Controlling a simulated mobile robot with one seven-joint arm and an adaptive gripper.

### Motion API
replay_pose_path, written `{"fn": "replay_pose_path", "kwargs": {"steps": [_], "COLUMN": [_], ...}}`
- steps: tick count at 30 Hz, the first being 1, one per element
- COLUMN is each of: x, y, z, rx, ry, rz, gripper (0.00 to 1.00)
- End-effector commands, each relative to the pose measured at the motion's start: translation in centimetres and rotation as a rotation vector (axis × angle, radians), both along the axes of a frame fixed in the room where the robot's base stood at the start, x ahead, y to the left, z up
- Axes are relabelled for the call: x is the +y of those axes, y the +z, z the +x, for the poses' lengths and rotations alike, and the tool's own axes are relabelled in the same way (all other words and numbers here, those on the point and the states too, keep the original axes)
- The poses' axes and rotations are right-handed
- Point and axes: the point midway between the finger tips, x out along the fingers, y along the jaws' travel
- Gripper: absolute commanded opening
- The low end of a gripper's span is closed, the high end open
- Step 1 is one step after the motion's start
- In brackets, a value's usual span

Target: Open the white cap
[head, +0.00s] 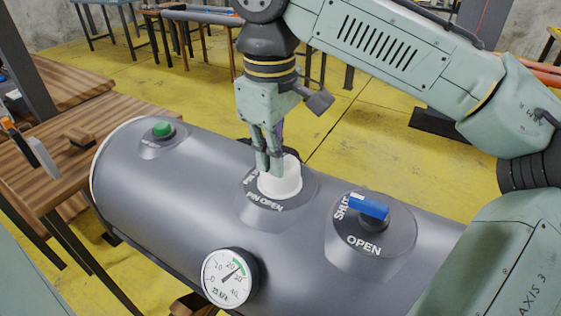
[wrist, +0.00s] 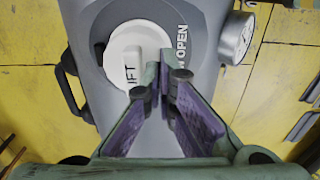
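The white cap (head: 284,182) is round and sits on a dark round plate on top of the grey tank, with lettering that includes "OPEN". In the wrist view the cap (wrist: 122,40) shows a raised middle ridge with dark letters. My gripper (head: 268,168) points down at the cap's back left part in the head view. In the wrist view its fingertips (wrist: 163,66) are close together beside the ridge and overlap the cap's edge. I cannot tell whether they touch it or hold anything. The fingers hide part of the cap.
The grey tank (head: 190,200) also carries a blue handle (head: 369,206) marked SHUT and OPEN, a green button (head: 163,129) and a dial gauge (head: 230,277). A wooden table (head: 75,150) stands at the left. The yellow floor behind the tank is mostly clear.

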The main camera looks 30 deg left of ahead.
Motion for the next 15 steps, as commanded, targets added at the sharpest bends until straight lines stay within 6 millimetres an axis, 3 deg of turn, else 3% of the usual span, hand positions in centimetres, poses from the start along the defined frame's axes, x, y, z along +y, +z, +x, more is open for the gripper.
{"fn": "replay_pose_path", "kwargs": {"steps": [6,15], "x": [0.01,0.03], "y": [-1.12,-1.27], "z": [-0.06,0.5], "rx": [0.002,0.004], "ry": [0.002,0.004], "rz": [-0.001,-0.004], "gripper": [0.0,0.0]}}
